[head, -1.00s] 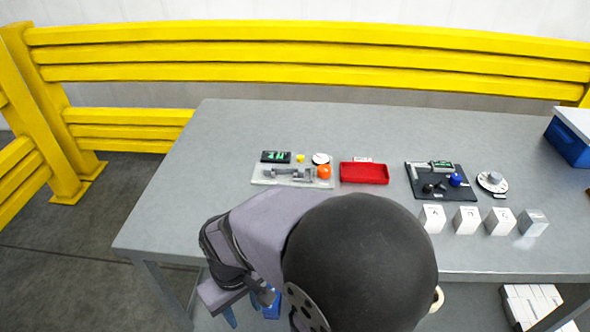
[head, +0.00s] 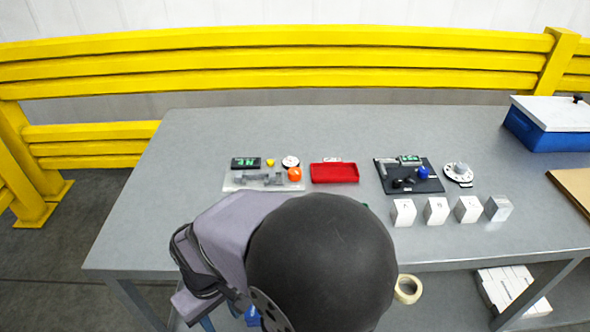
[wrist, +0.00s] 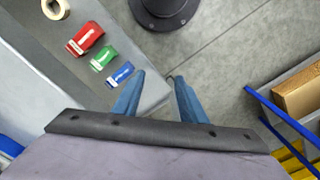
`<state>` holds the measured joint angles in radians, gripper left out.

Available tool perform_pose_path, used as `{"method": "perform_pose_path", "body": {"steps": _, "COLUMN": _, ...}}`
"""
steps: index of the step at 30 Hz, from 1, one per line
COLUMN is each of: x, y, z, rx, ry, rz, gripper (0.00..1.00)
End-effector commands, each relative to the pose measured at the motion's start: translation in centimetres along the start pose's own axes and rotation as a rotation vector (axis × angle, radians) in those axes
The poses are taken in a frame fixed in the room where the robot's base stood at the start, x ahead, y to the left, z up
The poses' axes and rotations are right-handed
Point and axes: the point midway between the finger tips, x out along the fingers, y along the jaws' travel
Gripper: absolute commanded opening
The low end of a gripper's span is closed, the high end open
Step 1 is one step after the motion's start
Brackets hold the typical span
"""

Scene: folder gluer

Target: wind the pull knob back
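Several knobs stand on the grey table in the head view, and I cannot tell for certain which is the pull knob. An orange knob (head: 295,175) sits at the right end of a pale fixture (head: 238,184) on the left. A blue knob (head: 423,172) sits on a black panel (head: 428,184) right of centre. A grey knob (head: 460,168) stands on a white dial just right of that panel. My gripper (wrist: 157,88) is open and empty in the wrist view, its blue fingers apart over the floor and a shelf edge. It is away from all these knobs.
The table (head: 330,130) has a red tray (head: 335,173), several pale blocks (head: 436,210) and a blue box (head: 545,130) at the right. Red (wrist: 85,38), green (wrist: 103,58) and blue (wrist: 121,74) items lie near my gripper. Yellow rails (head: 280,65) stand behind the table.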

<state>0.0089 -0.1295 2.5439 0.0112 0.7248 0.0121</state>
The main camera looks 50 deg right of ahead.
Motion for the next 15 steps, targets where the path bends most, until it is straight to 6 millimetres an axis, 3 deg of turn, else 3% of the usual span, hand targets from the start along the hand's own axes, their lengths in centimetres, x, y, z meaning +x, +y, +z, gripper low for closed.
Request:
{"method": "perform_pose_path", "body": {"steps": 5, "x": -2.9, "y": 0.2, "z": -3.5, "rx": 0.218, "ry": 0.020, "rz": -0.060, "gripper": 0.38}}
{"method": "perform_pose_path", "body": {"steps": 10, "x": -7.5, "y": 1.8, "z": -9.3, "rx": 0.593, "ry": 0.040, "rz": -0.172, "gripper": 0.38}}
{"method": "perform_pose_path", "body": {"steps": 13, "x": -10.3, "y": 4.3, "z": -13.0, "rx": 0.851, "ry": 0.039, "rz": -0.240, "gripper": 0.38}}
{"method": "perform_pose_path", "body": {"steps": 15, "x": -12.0, "y": 7.3, "z": -15.4, "rx": 1.051, "ry": 0.030, "rz": -0.282, "gripper": 0.38}}
